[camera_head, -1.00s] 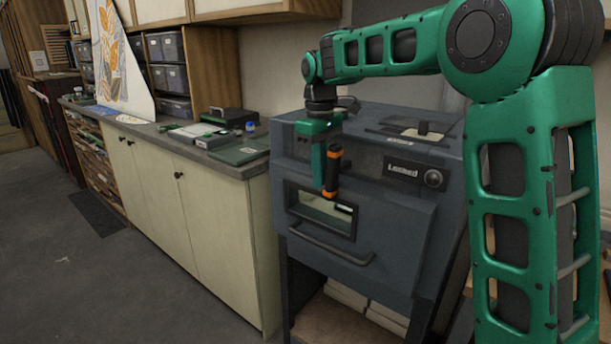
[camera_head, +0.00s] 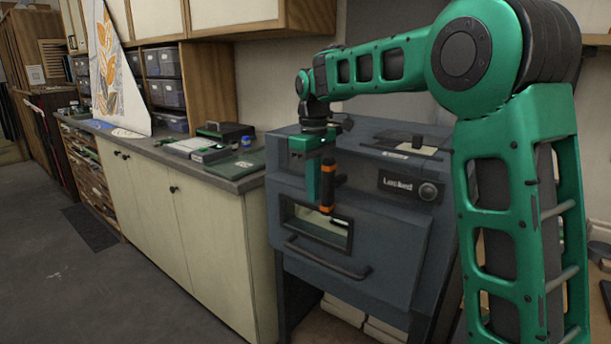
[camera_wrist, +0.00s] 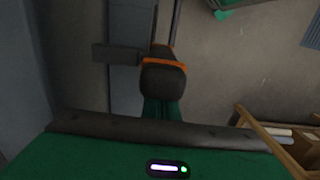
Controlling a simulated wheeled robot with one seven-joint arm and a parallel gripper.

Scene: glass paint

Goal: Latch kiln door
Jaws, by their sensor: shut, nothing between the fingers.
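The kiln (camera_head: 384,235) is a dark blue-grey box on a stand. Its front door looks closed, with a small window (camera_head: 305,228) and a bar handle (camera_head: 325,262) below it. A panel (camera_head: 398,185) at the upper right of the front reads "Locked", with a round knob (camera_head: 428,191) beside it.
A cream cabinet with a grey counter (camera_head: 228,172) stands left of the kiln, bearing boxes and a green mat (camera_head: 237,164). Dark bins (camera_head: 166,92) stand behind. The floor (camera_head: 60,275) at the left is clear apart from a dark mat (camera_head: 92,227).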

